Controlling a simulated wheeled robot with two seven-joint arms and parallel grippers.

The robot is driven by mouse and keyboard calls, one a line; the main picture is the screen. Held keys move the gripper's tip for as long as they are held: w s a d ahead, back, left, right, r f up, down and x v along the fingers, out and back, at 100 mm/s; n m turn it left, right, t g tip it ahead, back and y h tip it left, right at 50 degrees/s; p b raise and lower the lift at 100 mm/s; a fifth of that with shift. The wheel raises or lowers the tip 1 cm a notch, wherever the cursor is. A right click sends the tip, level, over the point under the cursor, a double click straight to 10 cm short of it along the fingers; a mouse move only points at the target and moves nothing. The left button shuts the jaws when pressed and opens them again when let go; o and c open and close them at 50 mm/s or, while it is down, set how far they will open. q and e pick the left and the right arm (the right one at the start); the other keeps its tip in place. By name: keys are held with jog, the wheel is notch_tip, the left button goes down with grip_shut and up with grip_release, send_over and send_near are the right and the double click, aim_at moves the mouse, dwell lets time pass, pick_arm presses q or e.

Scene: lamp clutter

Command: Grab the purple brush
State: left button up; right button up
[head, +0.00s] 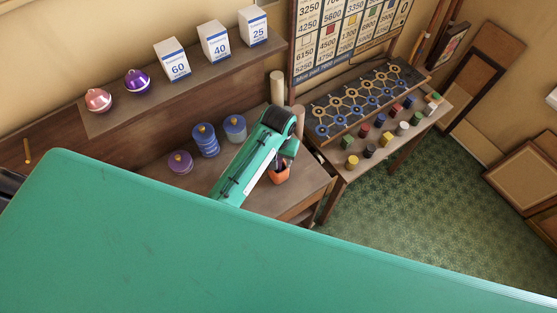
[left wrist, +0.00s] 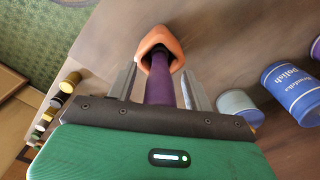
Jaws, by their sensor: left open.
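The purple brush (left wrist: 160,85) shows in the left wrist view as a purple handle rising out of an orange pot (left wrist: 155,40). In the head view the orange pot (head: 279,174) stands at the right end of the lower wooden bench, and the brush is hidden behind my arm. My left gripper (left wrist: 161,72) is open, with one grey finger on each side of the purple handle. In the head view my left gripper (head: 286,152) is just above the pot. I cannot tell whether a finger touches the handle. My right gripper is not in view.
Blue tins (head: 206,140) and a purple tin (head: 180,163) stand left of my arm on the bench. A side table (head: 350,172) at right bears small coloured blocks. Green patterned floor (head: 400,220) is free.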

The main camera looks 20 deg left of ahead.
pick_arm(q)
jog(key=c, duration=0.9)
jog(key=shift+c, duration=0.8)
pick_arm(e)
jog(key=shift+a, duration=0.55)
